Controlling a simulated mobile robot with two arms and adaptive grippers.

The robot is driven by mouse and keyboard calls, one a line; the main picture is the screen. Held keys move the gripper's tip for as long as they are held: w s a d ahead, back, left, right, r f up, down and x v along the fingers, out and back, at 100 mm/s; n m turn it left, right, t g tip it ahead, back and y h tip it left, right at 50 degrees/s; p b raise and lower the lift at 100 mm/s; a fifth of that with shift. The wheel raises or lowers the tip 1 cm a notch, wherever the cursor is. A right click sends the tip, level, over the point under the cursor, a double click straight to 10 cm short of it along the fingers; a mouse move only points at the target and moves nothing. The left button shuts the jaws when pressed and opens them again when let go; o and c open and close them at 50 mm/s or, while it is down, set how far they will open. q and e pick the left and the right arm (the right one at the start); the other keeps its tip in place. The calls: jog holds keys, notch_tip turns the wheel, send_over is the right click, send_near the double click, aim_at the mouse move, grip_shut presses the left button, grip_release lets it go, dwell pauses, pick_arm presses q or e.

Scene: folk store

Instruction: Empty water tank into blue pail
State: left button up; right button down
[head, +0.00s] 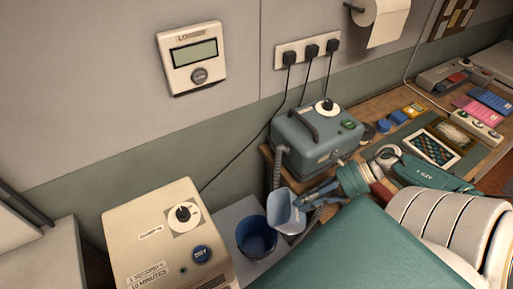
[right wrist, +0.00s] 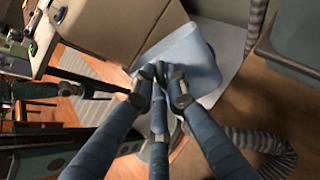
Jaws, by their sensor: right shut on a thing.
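A dark blue pail (head: 257,238) stands upright on a grey surface between the beige machine and the teal machine. A light blue open-topped container (head: 286,212), which looks like the water tank, is beside the pail's right rim, tilted toward it. Whether it touches the rim is unclear. My right gripper (head: 309,198) is shut on the tank from the right. In the right wrist view the fingers close on the edge of the pale blue tank (right wrist: 186,62). Any water inside the tank or pail cannot be made out. My left gripper is not in view.
The teal machine (head: 318,140) with a ribbed hose (head: 277,170) stands on the wooden counter (head: 385,100) just behind the tank. The beige machine (head: 160,235) with a DRY button is left of the pail. Cards and small items cover the counter at right.

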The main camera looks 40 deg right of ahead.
jog(key=shift+s+d+r, duration=0.1)
jog(key=shift+d+r, duration=0.1)
jog(key=shift+r, duration=0.35)
pick_arm(q)
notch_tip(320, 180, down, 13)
jog(key=b, duration=1.3)
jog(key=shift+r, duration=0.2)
pick_arm(e)
jog(key=s+d+r+t+y, duration=0.3)
jog(key=s+d+t+y, duration=0.1)
jog(key=s+d+y, duration=0.1)
jog(key=shift+d+r+n+t+y, duration=0.3)
jog(key=shift+d+r+n+y, duration=0.15)
jog(key=shift+y, duration=0.15)
